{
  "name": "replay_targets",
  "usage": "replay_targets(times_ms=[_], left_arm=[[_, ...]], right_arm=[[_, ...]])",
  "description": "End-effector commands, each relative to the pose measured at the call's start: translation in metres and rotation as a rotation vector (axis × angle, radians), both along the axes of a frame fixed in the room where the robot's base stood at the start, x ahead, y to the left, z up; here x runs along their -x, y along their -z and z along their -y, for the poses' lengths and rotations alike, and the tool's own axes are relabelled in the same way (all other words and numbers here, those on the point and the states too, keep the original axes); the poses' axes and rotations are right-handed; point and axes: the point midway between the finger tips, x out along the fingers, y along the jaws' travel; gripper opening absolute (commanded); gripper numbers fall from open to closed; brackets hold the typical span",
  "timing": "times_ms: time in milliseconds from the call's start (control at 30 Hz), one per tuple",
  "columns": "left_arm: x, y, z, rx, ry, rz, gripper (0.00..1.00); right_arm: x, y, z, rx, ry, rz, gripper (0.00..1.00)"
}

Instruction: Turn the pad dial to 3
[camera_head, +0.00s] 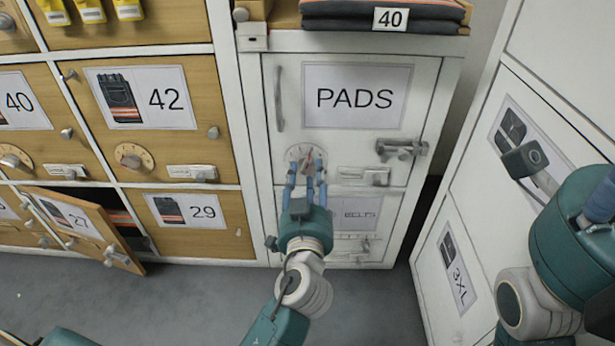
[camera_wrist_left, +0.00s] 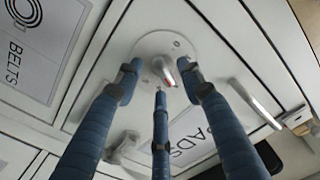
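The pad dial (camera_head: 294,153) is a round pale plate with a knob on the white PADS door (camera_head: 287,80), below its label. In the left wrist view the dial plate (camera_wrist_left: 150,45) carries a grey knob with a red mark (camera_wrist_left: 171,72). My left gripper (camera_head: 306,170) is at the dial, its three blue fingers spread around the knob. It shows open in the left wrist view (camera_wrist_left: 158,80); I cannot tell whether a finger touches the knob. The dial's numbers are too small to read. My right gripper (camera_head: 600,197) is only partly in view at the right edge.
A BELTS compartment (camera_head: 350,245) is below. Wooden lockers stand left, with door 27 (camera_head: 85,228) hanging open. White lockers (camera_head: 455,265) stand right. Grey floor is clear in front.

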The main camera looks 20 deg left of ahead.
Motion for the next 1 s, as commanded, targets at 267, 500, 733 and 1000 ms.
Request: replay_targets(times_ms=[267,500,733,1000], left_arm=[[0.028,0.002,0.009,0.003,0.001,-0.004,0.39],[0.079,0.002,0.023,0.002,0.001,-0.006,0.39],[0.109,0.001,0.032,0.0,0.0,-0.002,0.39],[0.116,0.0,0.033,0.0,0.0,0.0,0.39]], right_arm=[[0.0,0.0,0.0,0.0,0.001,-0.001,0.41],[0.0,0.0,0.0,0.0,0.0,-0.001,0.41],[0.0,0.0,0.0,0.0,0.0,0.0,0.41],[0.0,0.0,0.0,0.0,0.0,0.0,0.41]])
